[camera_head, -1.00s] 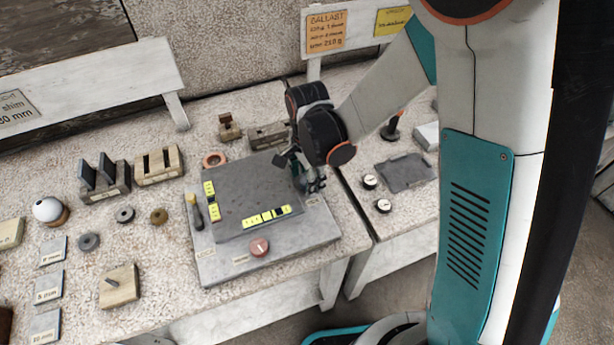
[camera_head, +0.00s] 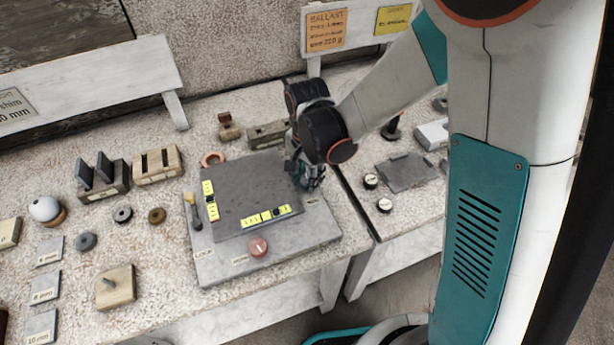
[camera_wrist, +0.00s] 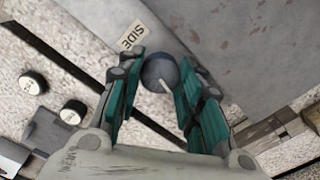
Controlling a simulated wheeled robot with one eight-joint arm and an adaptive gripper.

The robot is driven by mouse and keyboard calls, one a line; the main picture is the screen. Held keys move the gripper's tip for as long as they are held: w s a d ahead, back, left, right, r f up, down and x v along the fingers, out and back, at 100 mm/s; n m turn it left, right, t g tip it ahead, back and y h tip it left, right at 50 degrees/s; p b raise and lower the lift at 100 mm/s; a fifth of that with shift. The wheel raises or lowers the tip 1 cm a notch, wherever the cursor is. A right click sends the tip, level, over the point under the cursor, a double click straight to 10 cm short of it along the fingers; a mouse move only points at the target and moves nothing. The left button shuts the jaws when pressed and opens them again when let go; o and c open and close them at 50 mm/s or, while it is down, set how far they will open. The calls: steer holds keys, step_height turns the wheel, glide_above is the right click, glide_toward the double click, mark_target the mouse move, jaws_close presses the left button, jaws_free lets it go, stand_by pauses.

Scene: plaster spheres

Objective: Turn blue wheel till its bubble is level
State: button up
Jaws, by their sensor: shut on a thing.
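The blue wheel (camera_wrist: 157,71) is a dark blue-grey round knob with a pale pointer mark, beside a SIDE label in the wrist view. My gripper (camera_wrist: 163,82) is shut on it, with one teal finger on each side. In the head view my gripper (camera_head: 308,177) is at the right edge of the levelling plate (camera_head: 250,180) and hides the wheel. One yellow vial (camera_head: 265,217) lies along the plate's front edge, its dark bubble right of the middle. Another yellow vial (camera_head: 210,200) stands along the left edge. I cannot tell which vial belongs to the wheel.
A red knob (camera_head: 258,247) is at the front of the grey base (camera_head: 215,268). A yellow-tipped lever (camera_head: 193,212) is at its left, by a LOCK label. Wooden holders, discs and a white sphere (camera_head: 45,209) stand left. Two white-topped knobs and a dark slab (camera_head: 405,172) lie right.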

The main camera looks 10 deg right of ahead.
mark_target(307, 179)
stand_by(0.3)
steer(key=o, duration=1.1)
steer(key=shift+r, duration=4)
